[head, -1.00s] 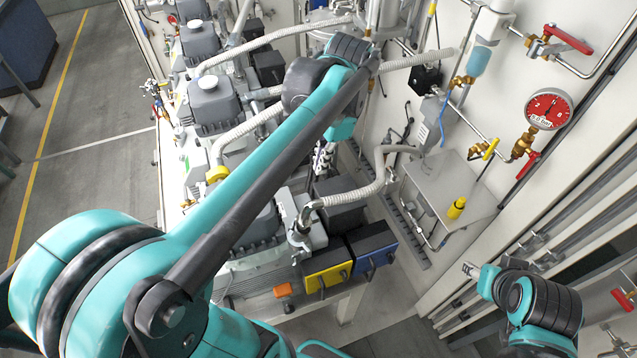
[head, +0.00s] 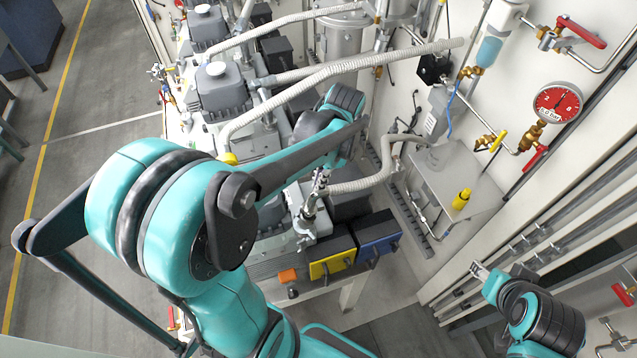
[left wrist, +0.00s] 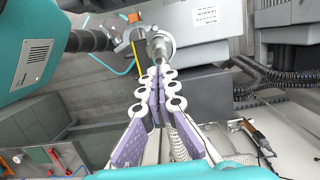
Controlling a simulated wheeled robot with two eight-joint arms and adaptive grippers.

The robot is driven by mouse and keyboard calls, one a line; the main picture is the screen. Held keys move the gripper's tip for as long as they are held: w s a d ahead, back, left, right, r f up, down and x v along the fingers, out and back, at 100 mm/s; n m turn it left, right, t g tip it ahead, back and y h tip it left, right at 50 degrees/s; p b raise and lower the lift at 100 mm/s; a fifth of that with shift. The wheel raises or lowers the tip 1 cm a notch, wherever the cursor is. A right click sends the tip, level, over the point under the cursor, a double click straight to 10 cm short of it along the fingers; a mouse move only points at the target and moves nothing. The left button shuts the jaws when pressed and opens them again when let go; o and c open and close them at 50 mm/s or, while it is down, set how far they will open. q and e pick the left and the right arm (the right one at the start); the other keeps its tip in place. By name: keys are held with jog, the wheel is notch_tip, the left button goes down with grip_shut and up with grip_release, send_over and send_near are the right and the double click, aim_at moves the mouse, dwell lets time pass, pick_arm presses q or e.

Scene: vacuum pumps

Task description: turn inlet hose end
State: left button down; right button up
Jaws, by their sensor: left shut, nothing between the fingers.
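A ribbed beige inlet hose (head: 372,180) runs from the grey box at the right to the front pump, where its end meets a metal fitting (head: 306,226). My left gripper (head: 320,182) is at this hose end, and its fingers partly hide the joint. In the left wrist view my left gripper (left wrist: 159,74) is shut and empty, its fingertips just short of a round metal end piece (left wrist: 160,46). I cannot tell whether they touch it. My right gripper (head: 479,269) is small at the lower right, away from the hose; its jaws are unclear.
Several grey pumps (head: 222,90) stand in a row behind the front one. A yellow box (head: 331,262) and a blue box (head: 375,240) sit at its front. Open floor (head: 70,160) lies at the left.

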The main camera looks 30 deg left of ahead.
aim_at(310, 194)
pick_arm(q)
jog(key=shift+s+a+f, duration=0.1)
jog(key=shift+a+f, duration=0.05)
jog(key=shift+f, duration=0.3)
jog(key=shift+s+a+f+t+h+b, duration=0.35)
jog(key=shift+s+f, duration=0.1)
jog(key=shift+f, duration=0.1)
jog(key=shift+s+a+f+t+h+b, duration=0.25)
jog(key=shift+s+a+f+t+h, duration=0.15)
jog(key=shift+f, duration=0.15)
jog(key=shift+s+a+f+t, duration=0.15)
jog(key=shift+s+f+t, duration=0.1)
jog(key=shift+s+t, duration=0.1)
jog(key=shift+w, duration=0.15)
